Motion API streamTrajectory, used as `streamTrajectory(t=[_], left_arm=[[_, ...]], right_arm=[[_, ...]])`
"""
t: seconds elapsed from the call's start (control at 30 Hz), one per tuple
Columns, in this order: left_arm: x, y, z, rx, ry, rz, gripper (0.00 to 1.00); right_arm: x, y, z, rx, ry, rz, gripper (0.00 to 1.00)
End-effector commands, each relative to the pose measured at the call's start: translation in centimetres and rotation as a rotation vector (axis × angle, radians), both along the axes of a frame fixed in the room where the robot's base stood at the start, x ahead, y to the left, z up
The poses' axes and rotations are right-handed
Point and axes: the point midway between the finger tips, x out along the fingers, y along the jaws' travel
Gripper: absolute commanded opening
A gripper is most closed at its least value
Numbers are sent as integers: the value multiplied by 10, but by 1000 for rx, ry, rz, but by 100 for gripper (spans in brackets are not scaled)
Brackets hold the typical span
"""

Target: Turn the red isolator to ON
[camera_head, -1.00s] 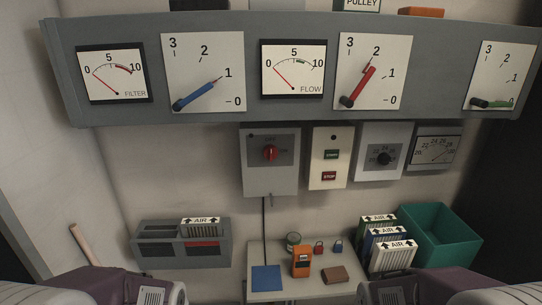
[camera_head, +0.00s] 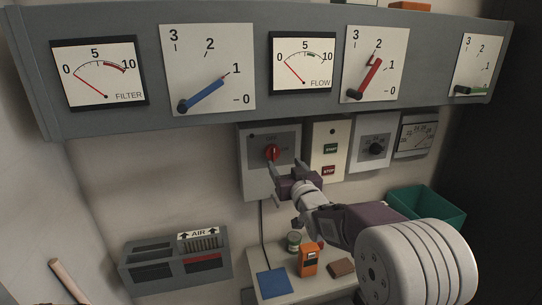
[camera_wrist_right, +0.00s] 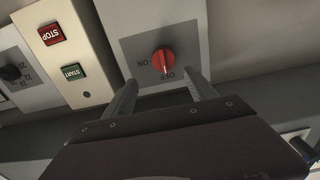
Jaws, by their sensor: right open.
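The red isolator (camera_head: 272,153) is a red rotary knob on a grey box (camera_head: 255,180) mounted on the wall below the gauge panel. In the right wrist view the knob (camera_wrist_right: 163,61) shows between ON and OFF lettering, and its pale pointer mark seems to lie toward OFF. My right gripper (camera_head: 283,168) is just in front of the box, close to the knob. In the wrist view its two fingers (camera_wrist_right: 160,92) are open, one on each side below the knob, with nothing between them. Whether they touch it cannot be told. My left gripper is not in view.
A START/STOP panel (camera_head: 328,150) and a black dial box (camera_head: 373,141) sit right of the isolator. The gauge panel (camera_head: 130,123) overhangs above. Below, a small table (camera_head: 262,256) holds an orange meter (camera_head: 309,259). A green bin (camera_head: 440,203) stands at right.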

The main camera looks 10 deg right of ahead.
Motion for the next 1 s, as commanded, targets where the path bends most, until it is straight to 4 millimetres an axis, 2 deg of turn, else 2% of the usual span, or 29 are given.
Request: streamTrajectory(t=[0.2, 0.4, 0.53, 0.73, 0.77, 0.97, 1.0], left_arm=[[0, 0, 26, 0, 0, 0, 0], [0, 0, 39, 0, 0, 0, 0], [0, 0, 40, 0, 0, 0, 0], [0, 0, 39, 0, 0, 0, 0], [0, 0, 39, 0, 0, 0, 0], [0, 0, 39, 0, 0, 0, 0], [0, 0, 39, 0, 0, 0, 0]], right_arm=[[44, 3, 4, 0, 4, 2, 66], [76, 4, 3, 0, 3, 2, 66], [84, 4, 1, 0, 2, 1, 66], [84, 4, 0, 0, 2, 1, 66], [84, 4, 0, 0, 2, 1, 63], [84, 4, 0, 0, 2, 2, 8], [84, 4, 0, 0, 2, 2, 6]])
